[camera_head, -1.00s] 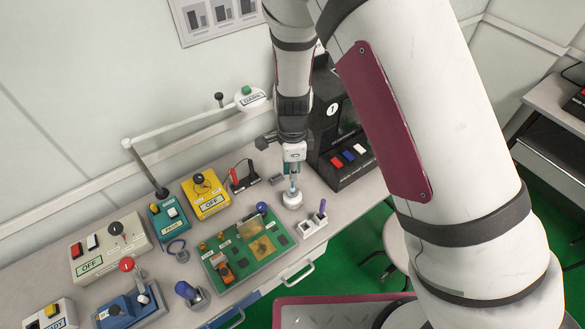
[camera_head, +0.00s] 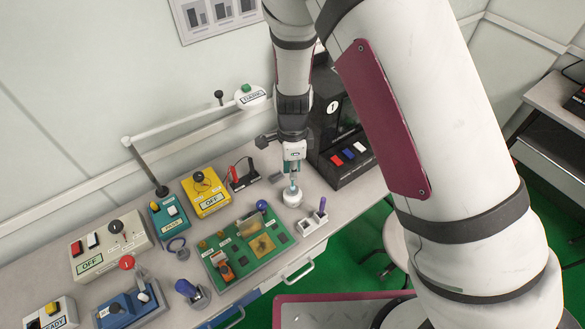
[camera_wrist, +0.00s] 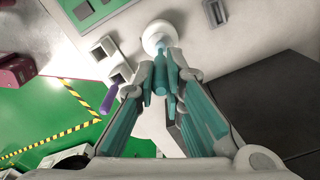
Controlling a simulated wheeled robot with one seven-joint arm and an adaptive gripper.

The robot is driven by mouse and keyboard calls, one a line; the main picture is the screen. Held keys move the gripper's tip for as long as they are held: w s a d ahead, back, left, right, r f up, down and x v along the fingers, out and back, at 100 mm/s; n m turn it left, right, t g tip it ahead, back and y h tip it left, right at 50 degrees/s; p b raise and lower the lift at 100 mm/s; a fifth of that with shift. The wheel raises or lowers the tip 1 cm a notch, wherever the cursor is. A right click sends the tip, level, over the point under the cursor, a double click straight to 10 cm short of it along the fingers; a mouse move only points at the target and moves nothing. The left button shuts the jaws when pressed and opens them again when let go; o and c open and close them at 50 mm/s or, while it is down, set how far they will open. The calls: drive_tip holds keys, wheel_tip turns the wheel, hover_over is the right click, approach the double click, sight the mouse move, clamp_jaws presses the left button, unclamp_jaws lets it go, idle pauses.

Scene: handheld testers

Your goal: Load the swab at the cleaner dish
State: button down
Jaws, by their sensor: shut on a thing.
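The cleaner dish (camera_head: 291,199) is a small round white pot on the bench in front of the black tester. My gripper (camera_head: 294,172) is above it, pointing down. It is shut on a slim teal-handled swab (camera_wrist: 162,65), held upright with its lower end at the dish. In the wrist view the white dish (camera_wrist: 158,30) lies just beyond the fingertips (camera_wrist: 160,85). The swab's tip is at the dish opening, but I cannot tell how deep it is or whether it touches.
A white two-socket holder (camera_head: 311,224) with a purple-handled tool (camera_head: 322,205) stands right of the dish. A green circuit board (camera_head: 245,248) lies to the left. The black tester (camera_head: 340,150) stands close behind on the right. Yellow (camera_head: 207,195) and teal (camera_head: 168,220) boxes stand further left.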

drive_tip(key=shift+r+p, duration=1.55)
drive_tip(key=shift+r, duration=1.85)
